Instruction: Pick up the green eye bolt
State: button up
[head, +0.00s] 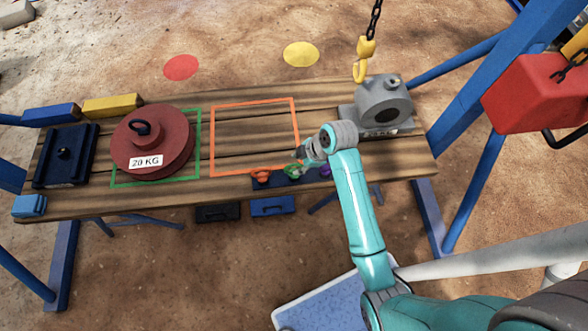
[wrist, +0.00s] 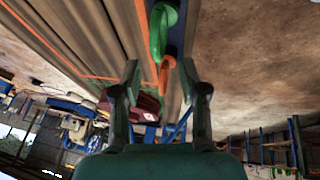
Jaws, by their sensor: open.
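The green eye bolt (head: 293,171) sits on a dark blue strip (head: 278,181) near the front edge of the wooden bench, between an orange eye bolt (head: 260,174) and a purple one (head: 325,171). My gripper (head: 301,154) is at the green eye bolt and partly covers it in the head view. In the wrist view the green ring (wrist: 162,30) shows at the top, beyond the open fingers of my gripper (wrist: 158,75). The orange eye bolt (wrist: 165,72) shows between the fingertips there. Nothing is held.
A red 20 KG weight (head: 165,160) stands in a green outline on the left. A grey machine housing (head: 384,104) stands on the right, under a yellow hook (head: 361,65). The orange-outlined square (head: 240,125) is empty.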

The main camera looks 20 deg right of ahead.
aim_at(294, 165)
jog(key=shift+d+x, duration=0.15)
jog(key=shift+x, duration=1.15)
jog(key=shift+d+x, duration=0.15)
jog(key=shift+x, duration=1.15)
jog(key=shift+w, duration=0.1)
grip_shut()
